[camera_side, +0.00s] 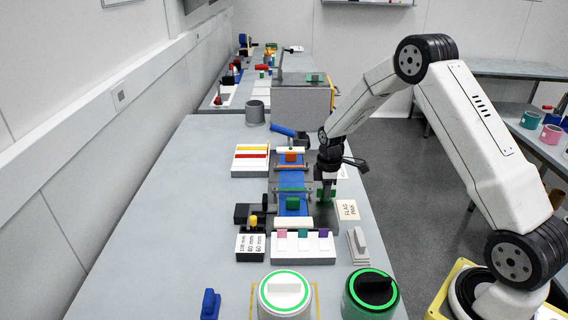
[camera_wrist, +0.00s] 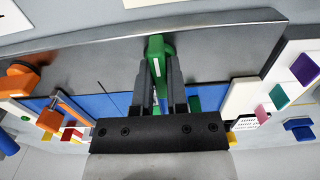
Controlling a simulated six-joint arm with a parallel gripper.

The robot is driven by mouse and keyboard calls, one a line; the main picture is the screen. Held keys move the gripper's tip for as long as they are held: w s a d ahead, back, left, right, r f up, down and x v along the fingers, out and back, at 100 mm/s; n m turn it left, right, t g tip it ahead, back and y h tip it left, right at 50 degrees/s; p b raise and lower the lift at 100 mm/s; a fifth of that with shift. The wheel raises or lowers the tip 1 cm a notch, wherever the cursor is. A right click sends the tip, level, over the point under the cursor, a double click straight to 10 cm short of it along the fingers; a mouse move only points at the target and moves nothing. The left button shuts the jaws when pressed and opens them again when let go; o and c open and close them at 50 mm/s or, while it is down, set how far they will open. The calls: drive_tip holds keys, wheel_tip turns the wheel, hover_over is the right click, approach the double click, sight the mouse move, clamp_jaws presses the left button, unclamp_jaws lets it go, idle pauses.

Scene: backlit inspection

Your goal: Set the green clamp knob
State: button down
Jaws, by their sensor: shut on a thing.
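The green clamp knob (camera_wrist: 157,48) sits between the two fingers of my gripper (camera_wrist: 160,85) in the wrist view, with a pale stripe along its bar. The fingers are shut on it, and it stands on a grey metal plate (camera_wrist: 230,45). In the side view my gripper (camera_side: 327,187) points down at the right edge of the blue belt, and a bit of the green knob (camera_side: 326,196) shows by the fingertips. The knob's lower part is hidden by the fingers.
A green block (camera_side: 292,203) and an orange block (camera_side: 291,156) are on the blue belt (camera_side: 293,180). A white rack (camera_side: 303,250) with coloured tabs stands in front. The left of the table is clear.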

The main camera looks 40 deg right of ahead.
drive_tip(key=shift+m, duration=0.4)
drive_tip(key=m, duration=0.8)
drive_tip(key=shift+m, duration=0.4)
drive_tip(key=m, duration=0.4)
drive_tip(key=shift+w, duration=0.1)
drive_tip(key=shift+m, duration=2.2)
drive_tip(key=c, duration=0.6)
unclamp_jaws()
drive_tip(key=shift+c, duration=0.2)
